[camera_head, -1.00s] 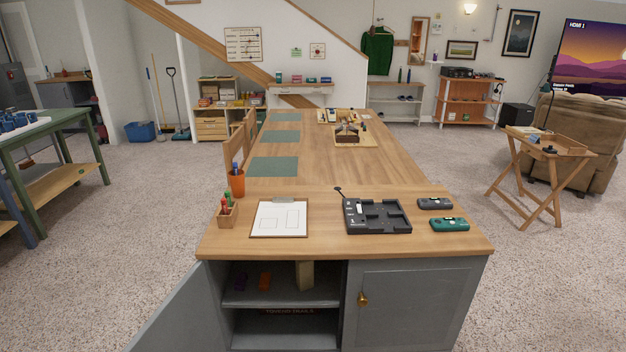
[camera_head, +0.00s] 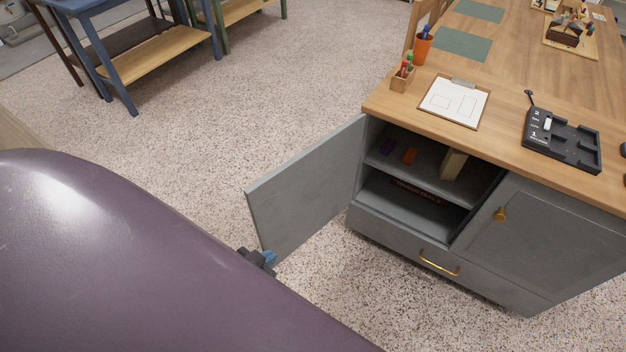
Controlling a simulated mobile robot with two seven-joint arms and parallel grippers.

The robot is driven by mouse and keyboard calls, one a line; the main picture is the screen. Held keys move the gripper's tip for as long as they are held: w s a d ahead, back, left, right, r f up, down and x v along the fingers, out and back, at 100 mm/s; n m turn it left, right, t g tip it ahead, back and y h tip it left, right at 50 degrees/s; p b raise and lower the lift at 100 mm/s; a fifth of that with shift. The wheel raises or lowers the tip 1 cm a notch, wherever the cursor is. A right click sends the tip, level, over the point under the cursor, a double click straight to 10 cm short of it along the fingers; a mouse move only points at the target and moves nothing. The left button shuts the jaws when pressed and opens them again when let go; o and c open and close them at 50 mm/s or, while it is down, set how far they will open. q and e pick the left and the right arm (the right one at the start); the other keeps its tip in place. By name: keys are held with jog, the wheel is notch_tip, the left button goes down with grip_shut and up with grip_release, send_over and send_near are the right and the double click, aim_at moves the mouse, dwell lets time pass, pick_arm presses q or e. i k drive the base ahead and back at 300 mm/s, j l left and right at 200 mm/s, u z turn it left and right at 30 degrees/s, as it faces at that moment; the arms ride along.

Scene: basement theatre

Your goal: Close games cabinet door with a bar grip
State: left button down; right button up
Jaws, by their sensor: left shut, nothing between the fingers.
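The games cabinet (camera_head: 410,250) is grey with a wooden top. Its left door (camera_head: 310,185) stands wide open, swung out to the left, and I see its plain inner face. Any handle on its outer face is hidden. The right door (camera_head: 545,235) is shut and has a brass knob (camera_head: 500,213). My left gripper (camera_head: 268,259) is shut and empty, near the lower outer corner of the open door. I cannot tell whether it touches the door. My purple arm hides most of the lower left. My right gripper is not in view.
Inside the open compartment are shelves (camera_head: 415,205) with a few small items and a wooden block (camera_head: 453,165). A drawer with a brass bar handle (camera_head: 439,265) is below. A blue table (camera_head: 150,65) stands at the upper left. The carpet between is clear.

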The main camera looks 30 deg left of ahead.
aim_at(292, 202)
jog(key=j+z, duration=0.15)
jog(key=j, duration=0.4)
jog(key=j+z, duration=0.15)
jog(key=j, duration=0.4)
jog(key=j+z, duration=0.15)
jog(key=j, duration=0.45)
jog(key=j+z, duration=0.2)
jog(key=j, duration=0.35)
jog(key=k+j+z, duration=0.15)
jog(key=j, duration=0.35)
jog(key=k+j+z, duration=0.15)
jog(key=j, duration=0.4)
jog(key=i, duration=0.05)
